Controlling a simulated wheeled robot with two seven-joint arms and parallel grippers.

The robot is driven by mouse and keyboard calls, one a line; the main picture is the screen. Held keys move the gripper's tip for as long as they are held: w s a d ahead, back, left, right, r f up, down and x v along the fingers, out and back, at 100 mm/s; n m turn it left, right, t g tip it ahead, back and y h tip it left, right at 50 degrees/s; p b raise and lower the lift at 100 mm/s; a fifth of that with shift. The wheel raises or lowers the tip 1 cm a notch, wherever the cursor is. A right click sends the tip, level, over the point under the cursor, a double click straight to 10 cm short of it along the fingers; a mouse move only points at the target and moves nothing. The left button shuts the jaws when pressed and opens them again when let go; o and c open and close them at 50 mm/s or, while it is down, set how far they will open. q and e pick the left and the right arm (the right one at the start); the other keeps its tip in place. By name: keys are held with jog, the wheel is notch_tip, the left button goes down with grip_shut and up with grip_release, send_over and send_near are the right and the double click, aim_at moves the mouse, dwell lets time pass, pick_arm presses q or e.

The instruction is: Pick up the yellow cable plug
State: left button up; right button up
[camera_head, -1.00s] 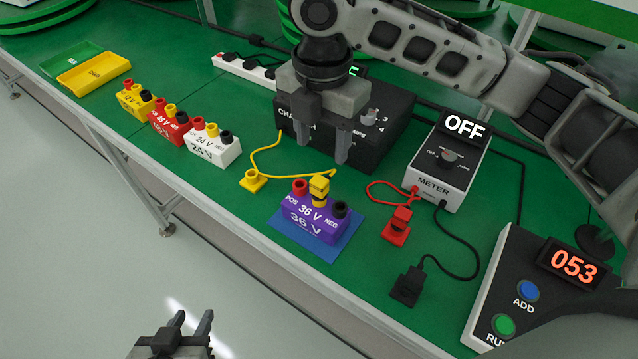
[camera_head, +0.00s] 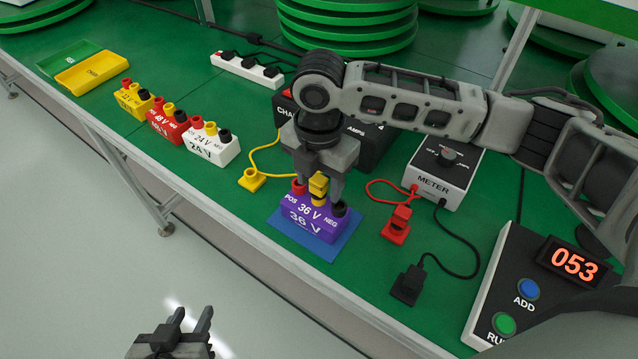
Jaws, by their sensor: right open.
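The yellow cable plug (camera_head: 319,186) stands on the middle post of the purple 36 V battery (camera_head: 310,219), which sits on a blue mat (camera_head: 347,240). My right gripper (camera_head: 319,190) points down over the battery, open, with one finger on each side of the plug. I cannot tell whether the fingers touch it. A yellow square holder (camera_head: 252,180) lies on the table to the left; a yellow cable (camera_head: 256,153) runs up from near it, partly hidden by my gripper. My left gripper (camera_head: 192,319) is open and empty at the bottom, over the floor.
White (camera_head: 213,149), red (camera_head: 168,128) and yellow (camera_head: 135,100) batteries stand in a row to the left. The charger box (camera_head: 371,150) is behind my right gripper. The meter (camera_head: 445,178), red plug (camera_head: 400,214), black plug (camera_head: 409,282) and button panel (camera_head: 530,290) are on the right.

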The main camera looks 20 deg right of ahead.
jog(key=c, duration=1)
jog(key=shift+o, duration=0.2)
jog(key=shift+r, duration=0.15)
jog(key=shift+r, duration=0.25)
notch_tip(320, 180, up, 2)
jog(key=shift+r, duration=0.1)
jog(key=s+a+r, duration=0.2)
jog(key=s+r, duration=0.3)
jog(key=s, duration=0.1)
jog(key=s+a+r+p, duration=0.1)
jog(key=s+a+r, duration=0.2)
jog(key=s+r, duration=0.2)
jog(key=shift+s+a, duration=0.25)
jog(key=shift+s, duration=0.65)
